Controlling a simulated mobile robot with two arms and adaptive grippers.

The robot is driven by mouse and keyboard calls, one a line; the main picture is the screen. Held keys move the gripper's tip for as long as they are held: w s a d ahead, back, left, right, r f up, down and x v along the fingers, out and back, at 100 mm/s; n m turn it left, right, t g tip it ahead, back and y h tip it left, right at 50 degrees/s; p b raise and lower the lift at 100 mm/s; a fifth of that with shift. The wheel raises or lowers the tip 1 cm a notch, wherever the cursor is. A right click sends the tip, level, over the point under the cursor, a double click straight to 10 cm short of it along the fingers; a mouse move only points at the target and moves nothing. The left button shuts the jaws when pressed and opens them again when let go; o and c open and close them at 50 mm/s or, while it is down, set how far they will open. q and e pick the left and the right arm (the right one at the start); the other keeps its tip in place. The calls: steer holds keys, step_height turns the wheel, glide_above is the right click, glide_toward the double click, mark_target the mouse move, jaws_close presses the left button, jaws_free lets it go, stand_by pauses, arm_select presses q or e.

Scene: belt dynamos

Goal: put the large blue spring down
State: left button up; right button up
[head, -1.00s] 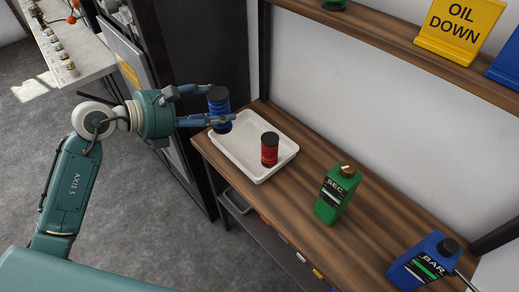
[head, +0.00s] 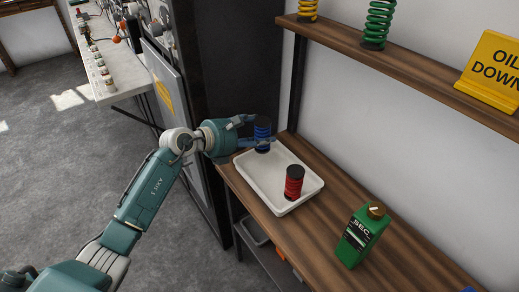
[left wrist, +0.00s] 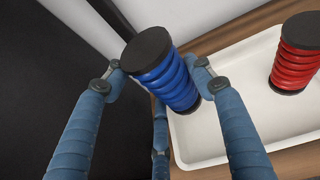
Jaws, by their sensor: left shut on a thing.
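The large blue spring (head: 263,131) is a blue coil with black end caps. My left gripper (head: 252,133) is shut on it and holds it roughly upright at the left end of the white tray (head: 250,178). My right gripper is not in view.
A red spring (head: 293,183) stands in the tray's near right part. A green SEC bottle (head: 360,236) stands on the wooden bench to the right. A dark cabinet (head: 232,65) rises behind the gripper. A shelf (head: 400,62) above holds yellow and green springs and a yellow sign (head: 493,72).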

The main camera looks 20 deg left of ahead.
mark_target(259, 149)
arm_select(q)
steer(key=shift+f, duration=1.45)
step_height(259, 149, down, 3)
steer(key=shift+f, duration=0.45)
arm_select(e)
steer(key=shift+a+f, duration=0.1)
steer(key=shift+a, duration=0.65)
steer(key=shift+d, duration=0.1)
